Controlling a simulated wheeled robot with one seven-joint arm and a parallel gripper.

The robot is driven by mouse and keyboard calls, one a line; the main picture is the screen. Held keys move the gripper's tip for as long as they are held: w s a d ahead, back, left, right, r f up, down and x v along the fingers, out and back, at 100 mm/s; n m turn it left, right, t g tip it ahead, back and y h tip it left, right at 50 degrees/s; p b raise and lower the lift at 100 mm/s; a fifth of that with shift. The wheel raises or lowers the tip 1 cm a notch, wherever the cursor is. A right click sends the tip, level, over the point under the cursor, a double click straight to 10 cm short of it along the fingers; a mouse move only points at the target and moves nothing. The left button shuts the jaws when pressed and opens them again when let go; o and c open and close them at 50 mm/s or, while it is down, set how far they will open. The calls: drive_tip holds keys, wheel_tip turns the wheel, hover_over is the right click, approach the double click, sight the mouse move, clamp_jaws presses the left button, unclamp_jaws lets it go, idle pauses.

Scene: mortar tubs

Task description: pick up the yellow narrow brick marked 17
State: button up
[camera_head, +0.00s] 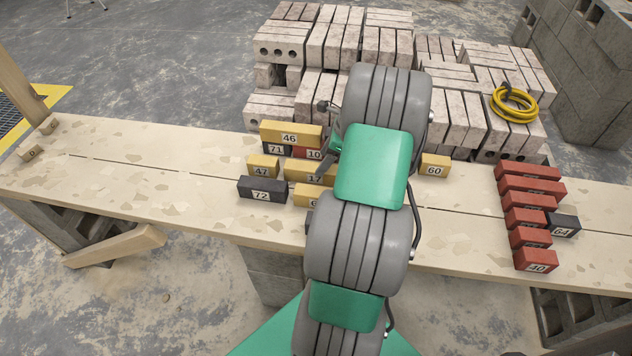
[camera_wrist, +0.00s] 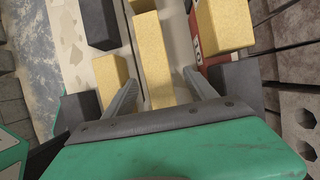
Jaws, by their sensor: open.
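The yellow narrow brick marked 17 (camera_head: 310,172) lies on the plank in the middle row, partly hidden by my arm in the head view. In the wrist view it is the long yellow brick (camera_wrist: 155,60) in the centre, lengthwise between the fingers; its number does not show there. My gripper (camera_wrist: 160,77) is open and empty, with one finger on each side of this brick's line. I cannot tell how far above it the fingertips are. The yellow brick 47 (camera_head: 263,167) lies at its left end in the head view.
Yellow brick 46 (camera_head: 290,134) lies on dark brick 71 (camera_head: 276,149) and red brick 10 (camera_head: 312,153) behind. In front are dark brick 72 (camera_head: 262,190) and a yellow brick (camera_wrist: 112,80).

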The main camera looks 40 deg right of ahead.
drive_tip(key=x, duration=0.5)
drive_tip(key=shift+w+a+f+b, duration=0.1)
drive_tip(key=shift+a+f+b, duration=0.2)
drive_tip(key=shift+f, duration=0.05)
clamp_jaws()
drive_tip(key=shift+r, duration=0.15)
idle(0.4)
